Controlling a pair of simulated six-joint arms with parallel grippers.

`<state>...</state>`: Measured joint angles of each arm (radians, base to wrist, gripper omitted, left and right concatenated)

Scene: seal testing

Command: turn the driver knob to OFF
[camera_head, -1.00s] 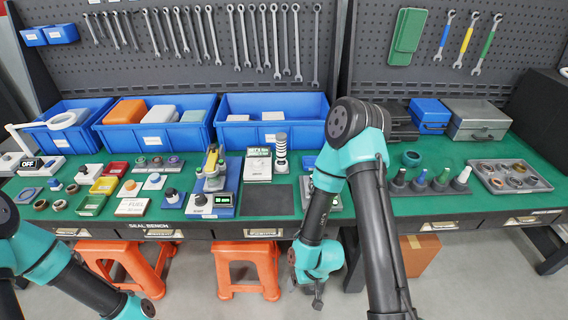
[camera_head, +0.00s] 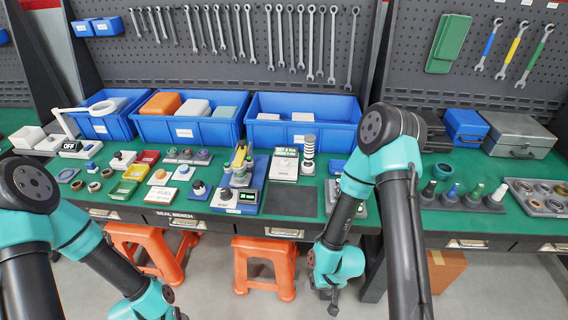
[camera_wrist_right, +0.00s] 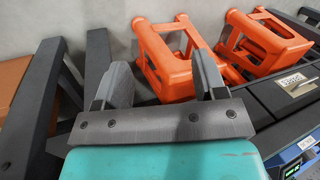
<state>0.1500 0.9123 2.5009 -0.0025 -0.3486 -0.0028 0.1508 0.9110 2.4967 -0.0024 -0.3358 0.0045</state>
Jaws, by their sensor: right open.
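A blue-based device (camera_head: 246,188) stands near the front edge of the green bench, with a small lit green display. A dark round knob (camera_head: 226,194) sits on a white block at its front left; its pointer is too small to read. I cannot tell for sure that this is the driver knob. A sign reading OFF (camera_head: 70,143) stands at the far left. My right gripper (camera_head: 333,304) hangs below the bench's front edge, away from the knobs; in the right wrist view its jaws (camera_wrist_right: 162,80) are apart and empty. My left gripper is beyond the lower edge.
Orange stools (camera_head: 264,262) stand under the bench. Another knob unit (camera_head: 198,189) stands left of the device, a dark mat (camera_head: 293,201) right of it. Blue bins (camera_head: 303,132) line the back. Cones (camera_head: 478,193) and a grey parts tray (camera_head: 545,212) are at right.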

